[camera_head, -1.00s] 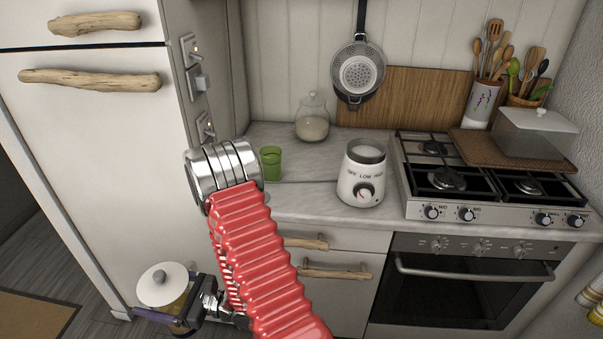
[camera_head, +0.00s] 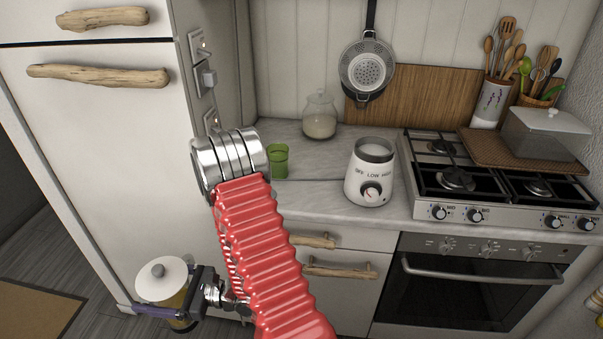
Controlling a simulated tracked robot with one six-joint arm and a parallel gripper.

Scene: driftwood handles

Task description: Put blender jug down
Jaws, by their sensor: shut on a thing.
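The blender jug (camera_head: 184,304) has a round white lid (camera_head: 161,279) with a grey knob and a yellowish body. It is at the lower left, in front of the white cabinet and above the floor. My gripper (camera_head: 190,309) is shut on the jug from the right; the contact is partly hidden by the gripper and jug. The white blender base (camera_head: 370,182) with a dial stands on the counter, its round top empty.
The grey counter (camera_head: 320,200) holds a green cup (camera_head: 279,160) and a glass jar (camera_head: 320,117). The gas stove (camera_head: 455,180) is right of the base. A tall white cabinet (camera_head: 100,170) stands left. Some counter in front of the jar is clear.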

